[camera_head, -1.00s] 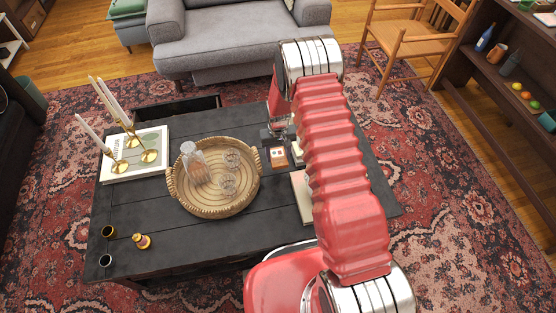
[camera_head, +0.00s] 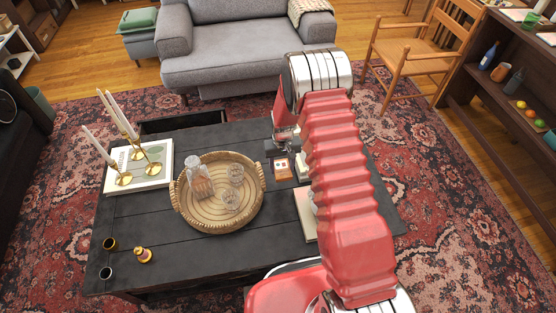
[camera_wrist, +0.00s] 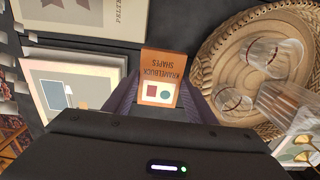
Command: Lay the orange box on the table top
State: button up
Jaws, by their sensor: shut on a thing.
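The orange box (camera_wrist: 163,78), with a white label of a red square and a green circle, is between my gripper's two dark fingers in the wrist view. In the head view, the orange box (camera_head: 281,168) shows just in front of my gripper (camera_head: 284,142), over the right part of the black table top (camera_head: 150,240). I cannot tell whether the box touches the table.
A round woven tray (camera_head: 248,213) with a carafe and glasses is left of the box. Books (camera_head: 305,212) lie to the right. A candle holder stands on a book (camera_head: 157,178) at the far left. The table's front left is mostly clear, with small cups (camera_head: 107,273).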

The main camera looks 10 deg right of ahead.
notch_tip(320, 180, up, 15)
notch_tip(320, 180, up, 15)
send_over(282, 168)
jog(key=s, duration=0.4)
jog(key=shift+s+d+f, duration=0.15)
jog(key=shift+s+f, duration=0.05)
jog(key=shift+s, duration=0.1)
